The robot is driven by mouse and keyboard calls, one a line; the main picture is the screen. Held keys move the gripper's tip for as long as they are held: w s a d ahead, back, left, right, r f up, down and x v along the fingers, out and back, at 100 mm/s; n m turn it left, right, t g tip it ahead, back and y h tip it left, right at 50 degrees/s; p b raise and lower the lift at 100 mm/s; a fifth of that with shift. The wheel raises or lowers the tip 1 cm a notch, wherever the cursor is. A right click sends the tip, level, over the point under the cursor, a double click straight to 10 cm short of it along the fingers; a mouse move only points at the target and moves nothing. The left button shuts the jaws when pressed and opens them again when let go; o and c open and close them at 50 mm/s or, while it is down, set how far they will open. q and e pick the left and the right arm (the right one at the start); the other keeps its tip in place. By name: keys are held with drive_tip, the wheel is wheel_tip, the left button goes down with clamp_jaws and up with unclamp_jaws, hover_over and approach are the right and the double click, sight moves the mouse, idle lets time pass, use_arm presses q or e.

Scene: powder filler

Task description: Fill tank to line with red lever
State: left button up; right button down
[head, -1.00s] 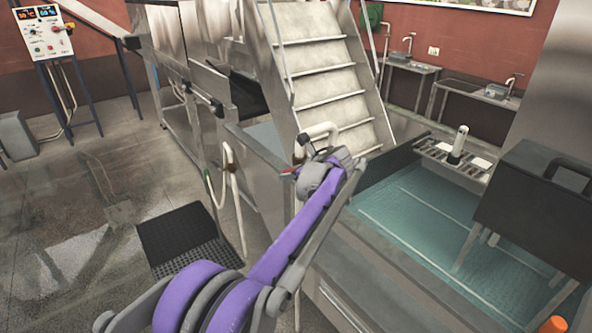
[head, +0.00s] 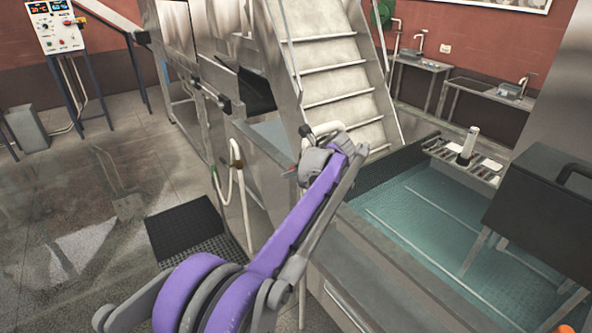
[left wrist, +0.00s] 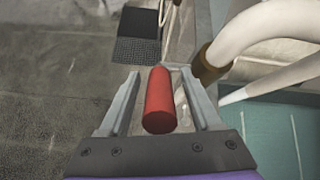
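In the left wrist view a red lever handle (left wrist: 159,100) stands between the two fingers of my left gripper (left wrist: 160,88). The fingers are apart, with a gap showing on each side of the handle. In the head view my left arm reaches to a white curved pipe (head: 326,128) at the tank corner; its fingers are mostly hidden there. The metal tank (head: 372,262) on the right holds teal water (head: 425,215) with pale lines in it. The pipe also shows in the left wrist view (left wrist: 262,30), right of the handle. My right gripper is not in view.
Metal stairs (head: 335,85) rise behind the tank. A dark box on legs (head: 545,212) stands at the right. A black mat (head: 188,230) lies on the open wet floor at left. A control panel (head: 55,28) stands far left.

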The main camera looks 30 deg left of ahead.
use_arm(q)
drive_tip(key=v, duration=1)
drive_tip(key=shift+d+r, duration=0.3)
drive_tip(key=shift+s, duration=0.1)
